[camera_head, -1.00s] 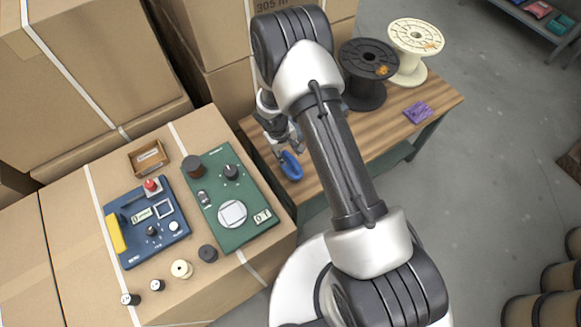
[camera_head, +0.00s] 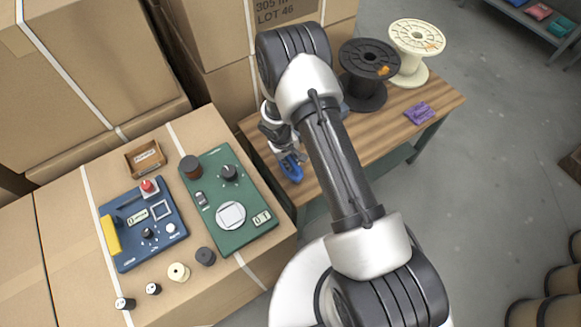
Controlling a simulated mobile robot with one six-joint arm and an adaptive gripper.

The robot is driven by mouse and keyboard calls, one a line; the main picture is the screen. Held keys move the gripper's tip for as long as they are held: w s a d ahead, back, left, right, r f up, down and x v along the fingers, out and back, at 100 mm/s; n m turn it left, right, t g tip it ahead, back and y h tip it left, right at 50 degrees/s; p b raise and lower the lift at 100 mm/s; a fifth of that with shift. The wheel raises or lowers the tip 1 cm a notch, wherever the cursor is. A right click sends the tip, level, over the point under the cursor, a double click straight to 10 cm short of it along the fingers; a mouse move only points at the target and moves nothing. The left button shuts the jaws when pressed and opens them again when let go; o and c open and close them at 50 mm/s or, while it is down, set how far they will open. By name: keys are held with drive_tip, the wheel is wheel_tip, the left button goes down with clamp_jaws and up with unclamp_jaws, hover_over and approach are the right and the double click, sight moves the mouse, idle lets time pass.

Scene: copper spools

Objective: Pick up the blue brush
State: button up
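A blue object (camera_head: 291,169), which looks like the brush's looped handle, is near the left edge of the wooden bench (camera_head: 330,172). Its upper part is hidden by my gripper and arm. My gripper (camera_head: 289,155) points down at the upper end of the blue object, overlapping it in the view. The fingers are small and dark here, so I cannot tell whether they touch it or are open or shut.
A black spool (camera_head: 366,62) and a cream spool (camera_head: 415,38) stand at the bench's far end, with a purple packet (camera_head: 419,113) nearby. Cardboard boxes (camera_head: 80,70) rise behind. A blue control box (camera_head: 142,222) and green control panel (camera_head: 229,200) lie on a carton at left.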

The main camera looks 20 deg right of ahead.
clamp_jaws()
idle(0.3)
drive_tip(key=shift+r, duration=0.1)
wheel_tip(320, 180, up, 20)
drive_tip(key=p, duration=0.6)
drive_tip(key=shift+c, duration=0.5)
unclamp_jaws()
clamp_jaws()
